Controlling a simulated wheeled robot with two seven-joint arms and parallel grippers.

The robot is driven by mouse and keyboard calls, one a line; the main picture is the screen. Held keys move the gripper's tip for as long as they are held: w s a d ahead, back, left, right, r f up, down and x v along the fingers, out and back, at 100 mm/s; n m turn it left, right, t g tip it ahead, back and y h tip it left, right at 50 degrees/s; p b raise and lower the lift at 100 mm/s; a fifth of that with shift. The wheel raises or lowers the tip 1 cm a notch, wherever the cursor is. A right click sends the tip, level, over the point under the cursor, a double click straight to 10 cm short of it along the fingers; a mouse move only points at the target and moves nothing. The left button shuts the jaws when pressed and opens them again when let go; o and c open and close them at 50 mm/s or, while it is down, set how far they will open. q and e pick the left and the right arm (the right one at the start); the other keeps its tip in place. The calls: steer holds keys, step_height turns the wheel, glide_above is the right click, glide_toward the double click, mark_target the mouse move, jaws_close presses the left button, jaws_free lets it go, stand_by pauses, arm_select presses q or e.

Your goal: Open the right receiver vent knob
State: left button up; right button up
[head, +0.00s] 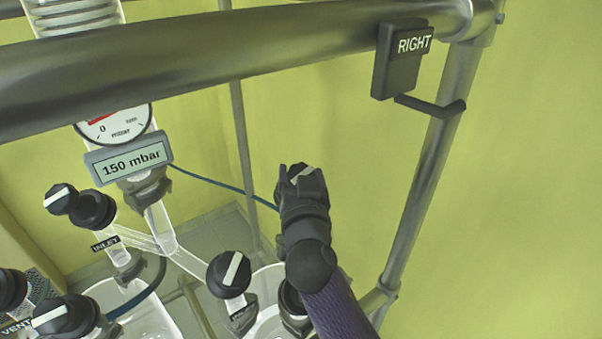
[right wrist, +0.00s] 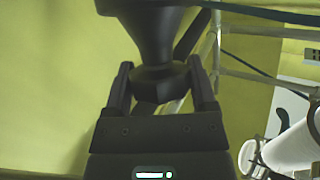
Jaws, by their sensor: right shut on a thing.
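My right gripper (head: 301,180) reaches up in the middle of the head view. It is shut on a black knob (head: 302,172) with a pale pointer stripe, which runs slantwise up to the right. In the right wrist view the two fingers (right wrist: 160,88) clasp the faceted part of this black knob (right wrist: 158,40) from both sides. No label on the held knob is readable, and the glass below it is hidden by my gripper and arm. My left gripper is not in view.
Another black knob (head: 229,274) with a white stripe stands to the lower left of my gripper. More knobs stand near the INLET label (head: 105,243) and VENT label (head: 15,327). A RIGHT sign (head: 401,60) hangs on the steel frame. A gauge (head: 115,125) shows above the 150 mbar display (head: 129,160).

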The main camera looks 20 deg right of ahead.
steer(key=n+y+p, duration=0.1)
steer(key=n+y, duration=0.4)
steer(key=shift+d+r+t, duration=0.1)
steer(key=shift+t, duration=0.3)
steer(key=n+g+y, duration=0.1)
steer(key=n+y, duration=0.2)
steer(key=n+g+y, duration=0.1)
steer(key=n+y, duration=0.2)
steer(key=shift+n+y+p, duration=0.3)
steer(key=shift+n, duration=0.1)
steer(key=shift+n+y, duration=0.3)
steer(key=o, duration=1.2)
steer(key=shift+c, duration=0.2)
steer(key=shift+s, duration=0.1)
steer(key=b+v, duration=0.3)
steer(key=v, duration=0.6)
steer(key=shift+s+d+b, duration=0.2)
steer(key=shift+s+b, duration=0.1)
